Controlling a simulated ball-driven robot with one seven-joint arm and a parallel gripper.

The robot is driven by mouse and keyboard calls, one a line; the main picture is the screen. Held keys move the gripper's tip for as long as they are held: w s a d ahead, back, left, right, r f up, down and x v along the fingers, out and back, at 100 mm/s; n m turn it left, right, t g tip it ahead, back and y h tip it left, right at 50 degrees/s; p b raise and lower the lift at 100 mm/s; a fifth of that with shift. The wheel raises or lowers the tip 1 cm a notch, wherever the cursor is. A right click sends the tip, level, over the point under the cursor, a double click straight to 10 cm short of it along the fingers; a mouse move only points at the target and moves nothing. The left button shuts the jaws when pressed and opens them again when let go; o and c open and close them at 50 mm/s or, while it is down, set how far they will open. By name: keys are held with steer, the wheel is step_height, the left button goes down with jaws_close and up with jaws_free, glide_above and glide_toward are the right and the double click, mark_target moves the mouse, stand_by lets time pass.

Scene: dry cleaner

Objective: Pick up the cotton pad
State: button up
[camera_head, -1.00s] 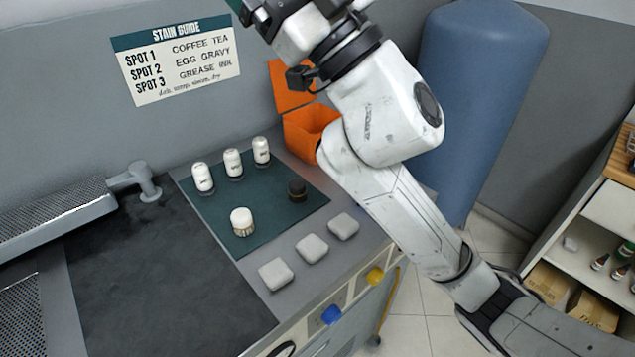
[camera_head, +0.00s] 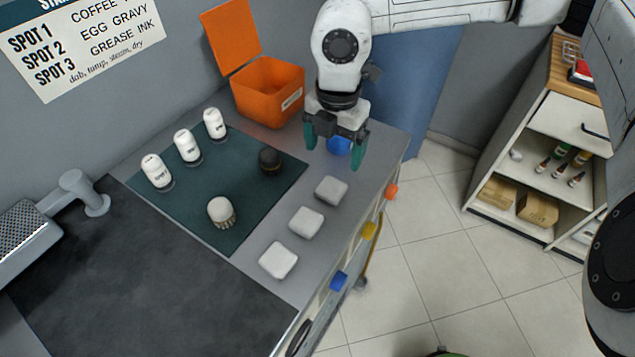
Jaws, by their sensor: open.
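Three white square cotton pads lie in a slanting row on the grey counter, right of the dark green mat: a near one (camera_head: 278,260), a middle one (camera_head: 306,222) and a far one (camera_head: 331,191). My gripper (camera_head: 335,152) is open and empty, pointing down over the counter's far right part. It is above and beyond the far pad, apart from it. A blue round object (camera_head: 339,145) shows between the fingers, partly hidden; I cannot tell its exact distance from them.
On the green mat (camera_head: 222,185) stand three white bottles (camera_head: 187,147), a white-topped brush (camera_head: 222,212) and a dark cap-like object (camera_head: 270,161). An open orange bin (camera_head: 268,92) stands behind. Shelves (camera_head: 545,150) stand right, across clear floor.

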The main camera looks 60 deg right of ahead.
mark_target(332, 186)
step_height(332, 186, down, 11)
steer(key=shift+r+p, duration=0.15)
steer(key=shift+p, duration=1.1)
steer(key=c, duration=1.2)
steer(key=shift+r, duration=0.1)
steer(key=shift+r, duration=0.5)
step_height(332, 186, up, 2)
steer(key=shift+s+r+b, duration=0.15)
steer(key=shift+b, duration=0.2)
steer(key=s+a+r+b, duration=0.3)
steer(key=s+r, duration=0.6)
steer(key=s, duration=0.4)
steer(key=shift+s+a+r+b, duration=0.15)
steer(key=shift+a+r+b, duration=0.15)
steer(key=shift+a+b, duration=0.15)
